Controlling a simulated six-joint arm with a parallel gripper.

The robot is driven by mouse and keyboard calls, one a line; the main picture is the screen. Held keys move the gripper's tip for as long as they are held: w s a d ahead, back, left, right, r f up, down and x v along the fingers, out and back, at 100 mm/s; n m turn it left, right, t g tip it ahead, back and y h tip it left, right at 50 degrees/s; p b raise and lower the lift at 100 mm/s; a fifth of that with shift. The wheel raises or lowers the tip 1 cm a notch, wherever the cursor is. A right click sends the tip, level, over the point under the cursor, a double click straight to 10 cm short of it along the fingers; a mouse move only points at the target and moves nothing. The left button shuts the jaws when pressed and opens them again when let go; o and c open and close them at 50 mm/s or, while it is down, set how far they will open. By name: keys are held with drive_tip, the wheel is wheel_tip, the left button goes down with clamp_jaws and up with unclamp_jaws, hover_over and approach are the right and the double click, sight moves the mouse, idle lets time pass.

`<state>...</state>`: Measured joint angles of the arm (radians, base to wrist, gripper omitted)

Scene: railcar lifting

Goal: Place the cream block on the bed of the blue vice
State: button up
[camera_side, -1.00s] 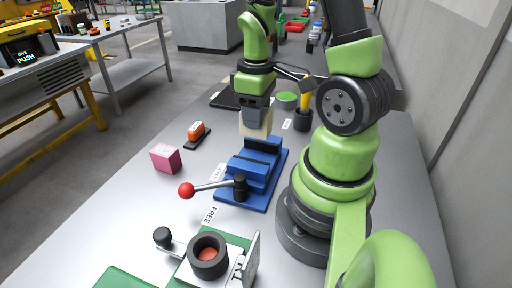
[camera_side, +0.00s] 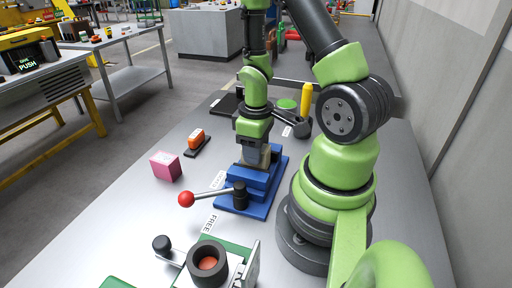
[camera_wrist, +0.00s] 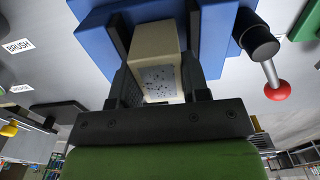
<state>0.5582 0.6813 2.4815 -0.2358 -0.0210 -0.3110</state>
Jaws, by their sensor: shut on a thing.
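The cream block (camera_wrist: 155,45) is between the fingers of my gripper (camera_wrist: 160,85), which is shut on it, in the wrist view. The block's near face is speckled with dark marks. The blue vice (camera_side: 258,204) stands on the bench in the side view, with a lever ending in a red ball (camera_side: 186,199). My gripper (camera_side: 254,160) is low over the vice, with the block down between or just above its jaws. The vice also fills the top of the wrist view (camera_wrist: 98,38). Whether the block touches the bed is hidden.
A pink cube (camera_side: 165,166) and an orange piece on a dark base (camera_side: 197,141) sit left of the vice. A dark cup in a fixture (camera_side: 207,260) stands in front. A green disc (camera_side: 287,104) and a yellow-handled tool (camera_side: 306,95) are behind.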

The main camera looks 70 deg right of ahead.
drive_tip(key=shift+f, duration=0.1)
drive_tip(key=o, duration=1.1)
drive_tip(key=shift+o, duration=0.2)
wheel_tip(320, 180, up, 12)
drive_tip(key=s+a+r+m+t+y, duration=0.2)
drive_tip(key=a+r+m+t, duration=0.2)
drive_tip(key=a+r+t, duration=0.3)
drive_tip(key=a+r, duration=0.5)
drive_tip(key=a, duration=0.1)
drive_tip(key=shift+s+a+r, duration=0.2)
drive_tip(key=shift+s+r, duration=0.15)
drive_tip(key=shift+s, duration=0.05)
